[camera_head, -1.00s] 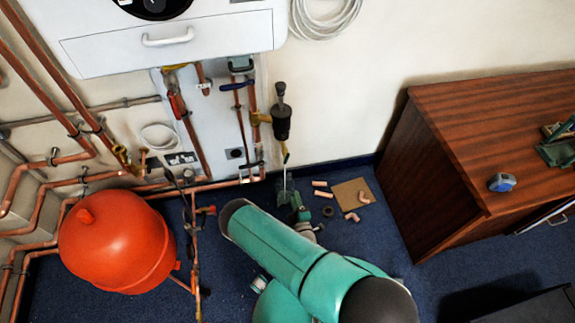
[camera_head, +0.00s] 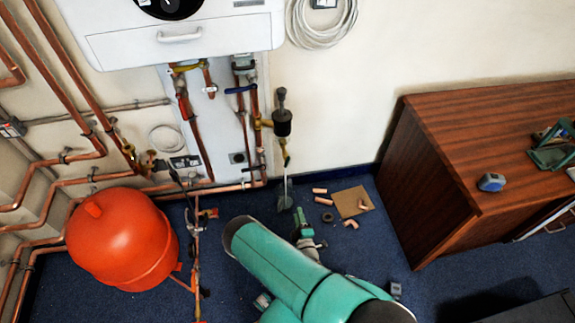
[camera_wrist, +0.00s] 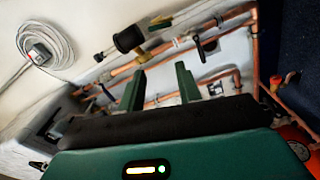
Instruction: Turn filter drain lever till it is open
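The filter (camera_head: 282,123) is a dark cylinder on the wall, joined by brass to a copper pipe at its left. Below it is a small yellowish drain fitting (camera_head: 285,144), with a thin pipe running down from it. The lever itself is too small to tell its angle. In the wrist view the filter (camera_wrist: 128,40) lies sideways beyond my fingers, with the yellowish fitting (camera_wrist: 161,20) to its upper right. My gripper (camera_wrist: 160,85) is open and empty, with its two green fingers apart, short of the pipework. In the head view, green parts of my arm's end show below the filter.
A red tank (camera_head: 122,238) stands at the lower left among copper pipes. A blue-handled valve (camera_head: 240,89) is left of the filter, under the white boiler (camera_head: 180,38). Copper offcuts and a cardboard piece (camera_head: 353,201) lie on the carpet. A wooden cabinet (camera_head: 440,175) stands right.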

